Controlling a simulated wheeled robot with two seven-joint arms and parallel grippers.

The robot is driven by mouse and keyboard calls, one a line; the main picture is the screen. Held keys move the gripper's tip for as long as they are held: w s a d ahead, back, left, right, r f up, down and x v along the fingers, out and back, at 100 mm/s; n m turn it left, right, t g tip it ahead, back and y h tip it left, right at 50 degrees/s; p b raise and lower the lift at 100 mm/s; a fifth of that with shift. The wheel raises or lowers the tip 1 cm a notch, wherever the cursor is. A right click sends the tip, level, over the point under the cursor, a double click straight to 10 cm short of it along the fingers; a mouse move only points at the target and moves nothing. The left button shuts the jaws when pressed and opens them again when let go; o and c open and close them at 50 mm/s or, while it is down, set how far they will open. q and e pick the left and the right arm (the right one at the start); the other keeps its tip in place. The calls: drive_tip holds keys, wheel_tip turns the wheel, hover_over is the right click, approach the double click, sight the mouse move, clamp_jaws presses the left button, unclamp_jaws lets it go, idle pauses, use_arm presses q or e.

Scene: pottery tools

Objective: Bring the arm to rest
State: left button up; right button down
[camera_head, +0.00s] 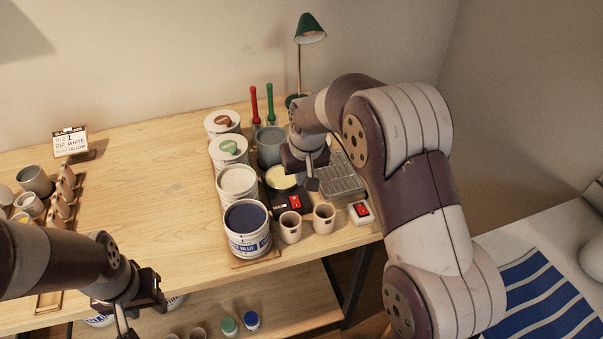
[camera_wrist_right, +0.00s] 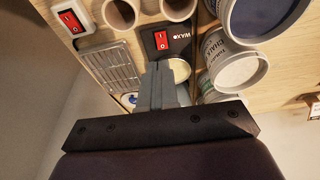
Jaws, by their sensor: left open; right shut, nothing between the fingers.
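My right arm (camera_head: 420,180) rises on the right in the head view and bends over the table's right end. My left gripper (camera_head: 128,310) is at the bottom left, in front of the table's front edge. It is open, and its fingertips are partly cut off by the frame's lower edge.
Glaze buckets, including a blue one (camera_head: 248,230), stand in a row left of my right gripper. Two cups (camera_head: 291,227), a red switch box (camera_head: 361,212) and a wire rack (camera_head: 340,178) are close by. A green lamp (camera_head: 310,30) stands behind. The table's left middle (camera_head: 140,200) is clear.

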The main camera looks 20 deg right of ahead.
drive_tip(key=s+d+f+g, duration=0.1)
drive_tip(key=s+d, duration=0.1)
drive_tip(key=s, duration=2)
